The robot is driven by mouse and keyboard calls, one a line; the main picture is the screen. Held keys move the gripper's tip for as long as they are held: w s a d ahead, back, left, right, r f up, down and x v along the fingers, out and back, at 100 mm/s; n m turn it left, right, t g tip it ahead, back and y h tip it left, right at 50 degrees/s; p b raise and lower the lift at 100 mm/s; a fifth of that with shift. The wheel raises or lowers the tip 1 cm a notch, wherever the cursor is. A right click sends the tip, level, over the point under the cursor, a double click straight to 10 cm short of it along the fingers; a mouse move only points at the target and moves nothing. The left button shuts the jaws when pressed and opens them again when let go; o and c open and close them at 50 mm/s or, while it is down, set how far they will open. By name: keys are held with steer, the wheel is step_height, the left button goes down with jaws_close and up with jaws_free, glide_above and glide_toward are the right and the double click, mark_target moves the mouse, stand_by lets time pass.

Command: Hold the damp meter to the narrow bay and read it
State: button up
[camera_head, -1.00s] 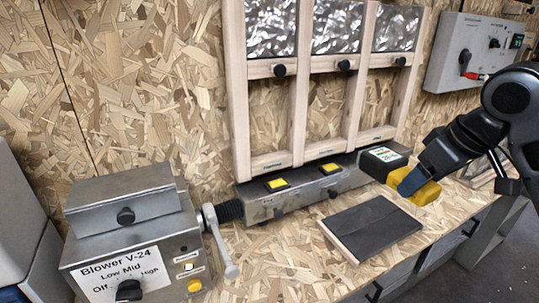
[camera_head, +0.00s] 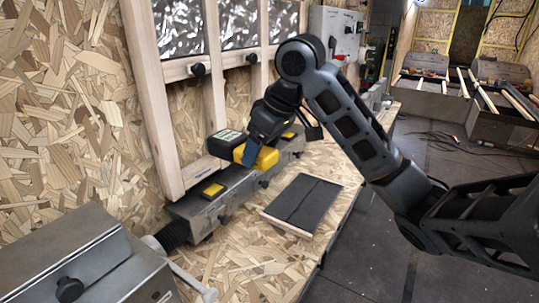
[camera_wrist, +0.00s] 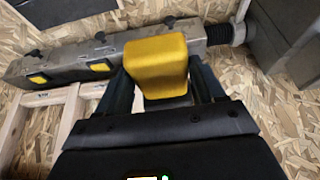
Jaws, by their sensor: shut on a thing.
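The damp meter, a black head with a pale display (camera_head: 228,138) and a yellow body (camera_head: 266,158), is in my gripper (camera_head: 252,152). In the wrist view the yellow body (camera_wrist: 157,62) sits between both fingers, which are shut on it. The display is too small to read. The wooden frame (camera_head: 140,75) stands against the wall and has several bays side by side. In the head view the meter overlaps the lower part of the second post and the bay right of it. I cannot tell whether it touches them, or which bay is the narrow one.
A grey duct (camera_head: 205,207) with yellow-topped patches runs along the frame's foot, below the meter. A dark wood-edged board (camera_head: 303,203) lies on the bench. The blower box (camera_head: 90,262) is at lower left. A grey switch box (camera_head: 322,22) hangs beyond the frame.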

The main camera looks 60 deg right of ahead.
mark_target(227, 135)
steer(key=w, duration=0.6)
steer(key=shift+w+a+r, duration=0.1)
steer(key=shift+w, duration=0.1)
steer(key=shift+w+p, duration=0.5)
steer(key=shift+w, duration=1.05)
steer(key=shift+w+p, duration=0.25)
steer(key=shift+p, duration=0.1)
steer(key=shift+s, duration=0.1)
steer(key=s+p, duration=0.1)
steer(key=s, duration=0.8)
steer(key=shift+d+p, duration=0.2)
steer(key=shift+p, duration=0.15)
steer(key=shift+s, duration=0.45)
stand_by(0.4)
